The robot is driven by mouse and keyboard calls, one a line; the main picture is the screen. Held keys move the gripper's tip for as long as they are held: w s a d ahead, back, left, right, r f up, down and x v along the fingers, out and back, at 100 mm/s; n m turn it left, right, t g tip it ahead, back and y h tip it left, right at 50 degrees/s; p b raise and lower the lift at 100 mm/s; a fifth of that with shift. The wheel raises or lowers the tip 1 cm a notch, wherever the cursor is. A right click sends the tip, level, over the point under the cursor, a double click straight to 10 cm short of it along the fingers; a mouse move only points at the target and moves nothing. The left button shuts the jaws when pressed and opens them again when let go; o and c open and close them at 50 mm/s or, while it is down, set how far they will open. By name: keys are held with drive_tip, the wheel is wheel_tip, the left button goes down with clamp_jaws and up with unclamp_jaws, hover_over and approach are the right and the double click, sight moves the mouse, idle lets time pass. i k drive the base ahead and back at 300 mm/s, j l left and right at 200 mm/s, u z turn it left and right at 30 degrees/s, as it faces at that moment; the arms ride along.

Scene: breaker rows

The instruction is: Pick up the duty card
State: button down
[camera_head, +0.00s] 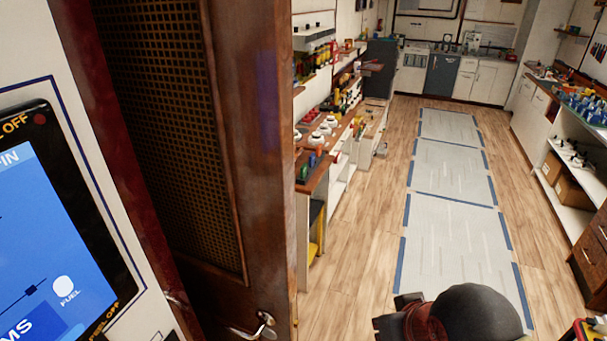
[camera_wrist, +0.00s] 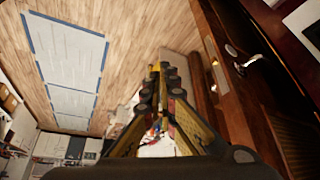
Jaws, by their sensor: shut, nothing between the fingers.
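I cannot make out a duty card in either view. My gripper (camera_wrist: 160,78) shows in the wrist view, its dark-padded, yellow-sided fingers pointing up the picture. The fingers are shut with nothing held between them. They are beside the brown wooden door (camera_wrist: 228,75), over the room's floor. In the head view only a rounded dark part of my arm shows at the bottom, and the fingertips are not seen there.
The wooden door (camera_head: 255,200) with a mesh panel and metal handle stands close at left. A white panel with a blue screen (camera_head: 45,250) is left of it. Cluttered shelves (camera_head: 330,130) and a right-hand counter (camera_head: 580,100) flank grey floor mats (camera_head: 455,220). The floor between is clear.

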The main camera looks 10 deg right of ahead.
sight(304, 169)
drive_tip(key=i+l, duration=0.15)
drive_tip(key=l, duration=0.2)
drive_tip(key=i+l, duration=0.1)
drive_tip(key=l, duration=0.25)
drive_tip(key=i+l, duration=0.15)
drive_tip(key=l, duration=0.2)
drive_tip(key=i+l, duration=0.25)
drive_tip(key=i, duration=0.25)
drive_tip(key=i+l+u, duration=0.15)
drive_tip(key=i, duration=0.35)
drive_tip(key=i+l, duration=0.35)
drive_tip(key=i, duration=0.15)
drive_tip(key=i+l+u, duration=0.15)
drive_tip(key=i+l, duration=0.15)
drive_tip(key=i, duration=0.2)
drive_tip(key=i+j, duration=0.1)
drive_tip(key=i, duration=0.3)
drive_tip(key=i+j, duration=0.1)
drive_tip(key=i, duration=0.3)
